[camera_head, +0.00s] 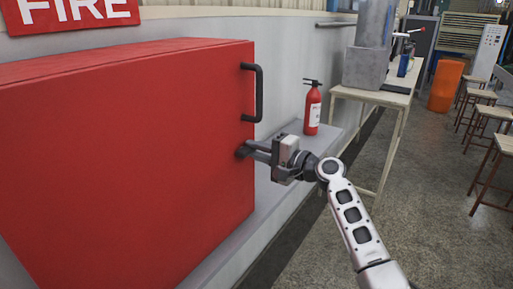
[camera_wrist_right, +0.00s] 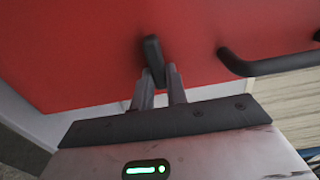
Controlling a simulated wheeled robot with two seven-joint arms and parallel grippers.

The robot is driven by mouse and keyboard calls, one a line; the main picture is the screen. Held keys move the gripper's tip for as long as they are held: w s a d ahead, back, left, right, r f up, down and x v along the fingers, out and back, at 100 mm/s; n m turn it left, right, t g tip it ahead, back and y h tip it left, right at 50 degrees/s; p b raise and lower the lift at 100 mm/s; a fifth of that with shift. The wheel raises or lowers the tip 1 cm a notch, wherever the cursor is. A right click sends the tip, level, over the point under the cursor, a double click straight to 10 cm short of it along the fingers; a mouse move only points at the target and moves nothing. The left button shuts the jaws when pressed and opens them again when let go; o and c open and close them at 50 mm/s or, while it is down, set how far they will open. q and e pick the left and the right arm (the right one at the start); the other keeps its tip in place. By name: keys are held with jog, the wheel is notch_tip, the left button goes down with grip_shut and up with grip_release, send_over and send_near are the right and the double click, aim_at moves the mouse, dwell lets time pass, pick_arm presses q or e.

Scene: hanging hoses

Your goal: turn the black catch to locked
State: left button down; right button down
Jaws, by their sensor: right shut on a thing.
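A large red cabinet (camera_head: 130,160) fills the left of the head view; its door looks closed. A black catch (camera_wrist_right: 153,58) sits on the red door face in the right wrist view, its long side nearly upright in that picture. In the head view the catch (camera_head: 242,151) is small and partly covered by my right gripper. My right gripper (camera_head: 250,150) reaches the door's right edge, below the black handle (camera_head: 260,93). In the wrist view its two fingers (camera_wrist_right: 160,80) are shut on the catch's near end. My left gripper is not in view.
A red fire extinguisher (camera_head: 312,108) stands on the grey ledge (camera_head: 335,138) just beyond my right gripper. A table (camera_head: 375,97) stands farther back, with several stools (camera_head: 490,112) at the right. The floor (camera_head: 430,200) right of my arm is clear.

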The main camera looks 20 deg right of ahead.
dwell(0.4)
jog(key=c, duration=1.4)
grip_release()
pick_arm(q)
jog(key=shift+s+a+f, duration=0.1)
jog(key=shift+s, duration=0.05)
pick_arm(e)
jog(key=shift+s+d, duration=0.1)
jog(key=shift+s+d+f, duration=0.1)
jog(key=shift+s+d, duration=0.1)
pick_arm(q)
jog(key=b, duration=0.1)
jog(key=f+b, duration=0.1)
jog(key=b, duration=0.1)
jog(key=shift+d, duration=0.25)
pick_arm(e)
jog(key=v, duration=1.5)
